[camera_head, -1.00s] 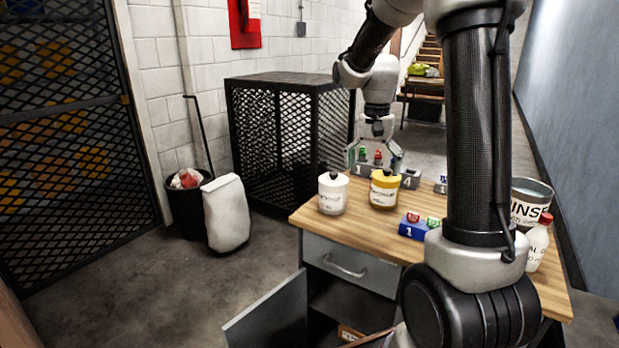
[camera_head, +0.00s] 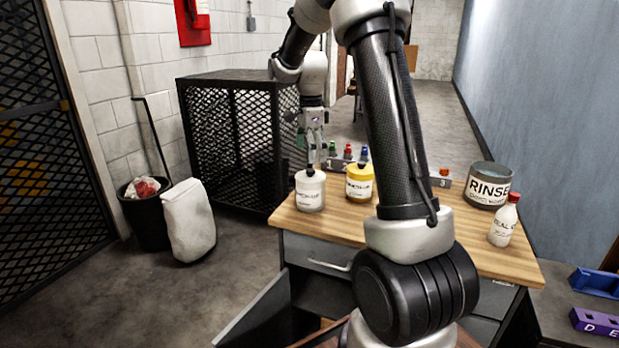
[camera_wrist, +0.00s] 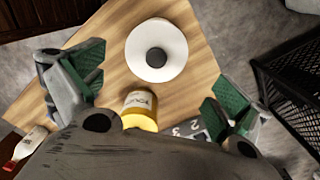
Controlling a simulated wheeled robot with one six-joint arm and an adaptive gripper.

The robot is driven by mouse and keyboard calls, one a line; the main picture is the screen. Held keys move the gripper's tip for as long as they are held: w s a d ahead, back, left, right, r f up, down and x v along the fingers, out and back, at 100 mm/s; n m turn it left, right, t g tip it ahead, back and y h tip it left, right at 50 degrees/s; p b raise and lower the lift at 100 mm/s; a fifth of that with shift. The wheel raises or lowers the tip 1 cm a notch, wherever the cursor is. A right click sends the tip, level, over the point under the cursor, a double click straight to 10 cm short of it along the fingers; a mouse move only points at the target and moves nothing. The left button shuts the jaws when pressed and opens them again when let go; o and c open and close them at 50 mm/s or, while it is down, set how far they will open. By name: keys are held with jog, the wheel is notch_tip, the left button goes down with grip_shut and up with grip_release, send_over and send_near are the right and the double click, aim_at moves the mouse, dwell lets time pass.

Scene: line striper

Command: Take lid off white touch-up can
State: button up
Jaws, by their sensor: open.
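The white touch-up can (camera_head: 310,190) stands upright on the wooden bench top near its left end, with its lid on. The lid has a dark round knob; in the wrist view the white lid (camera_wrist: 156,50) and knob (camera_wrist: 156,61) are seen from above. My gripper (camera_head: 314,146) is above and slightly behind the can in the head view, apart from it. In the wrist view my gripper (camera_wrist: 160,95) has its green-padded fingers spread wide, with nothing between the pads.
A yellow can (camera_head: 359,184) stands just right of the white can. A numbered rack (camera_head: 340,163) with small coloured caps is behind. A RINSE bucket (camera_head: 487,186) and red-capped bottle (camera_head: 503,222) stand at the right. A black mesh cage (camera_head: 225,150) is behind left.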

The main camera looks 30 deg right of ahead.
aim_at(310, 170)
jog(key=f, duration=0.5)
jog(key=shift+s+a+f, duration=0.15)
jog(key=shift+s+f, duration=0.15)
jog(key=shift+f, duration=0.05)
jog(key=shift+c, duration=0.4)
jog(key=c, duration=1.4)
